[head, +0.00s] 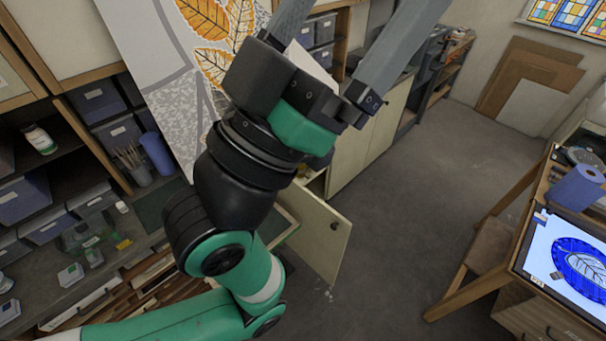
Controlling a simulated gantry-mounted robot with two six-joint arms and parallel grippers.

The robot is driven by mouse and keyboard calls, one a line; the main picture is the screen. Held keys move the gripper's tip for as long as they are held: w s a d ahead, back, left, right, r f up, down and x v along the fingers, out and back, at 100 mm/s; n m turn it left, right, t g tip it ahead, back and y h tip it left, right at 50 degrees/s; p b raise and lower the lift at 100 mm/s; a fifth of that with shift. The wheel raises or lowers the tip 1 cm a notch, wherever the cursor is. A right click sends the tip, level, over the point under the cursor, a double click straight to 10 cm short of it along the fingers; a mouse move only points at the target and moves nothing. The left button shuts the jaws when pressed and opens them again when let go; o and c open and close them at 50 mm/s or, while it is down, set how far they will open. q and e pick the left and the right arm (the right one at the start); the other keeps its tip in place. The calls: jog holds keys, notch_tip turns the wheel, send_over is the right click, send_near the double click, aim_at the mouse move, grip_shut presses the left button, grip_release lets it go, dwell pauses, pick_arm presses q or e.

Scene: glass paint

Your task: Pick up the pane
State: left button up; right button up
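A large panel (183,100) with orange leaves and grey speckled areas stands tilted at the upper left, partly behind my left arm. At the right edge, a blue round piece with a pale leaf (582,262) lies on a bright lit surface; the frame cuts it off. I cannot tell which of these is the pane. My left gripper (345,30) points up at the top middle, its two grey fingers spread wide apart. Its fingertips are out of frame, and I see nothing held between the fingers. My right gripper is not in view.
Shelves with blue-grey bins (97,98) and jars fill the left. A cabinet door (318,240) hangs open behind my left arm. A wooden table (478,290) with a blue roll (577,188) stands at the right. The grey floor (425,190) between is clear.

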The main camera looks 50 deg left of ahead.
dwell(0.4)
pick_arm(q)
jog(key=c, duration=0.5)
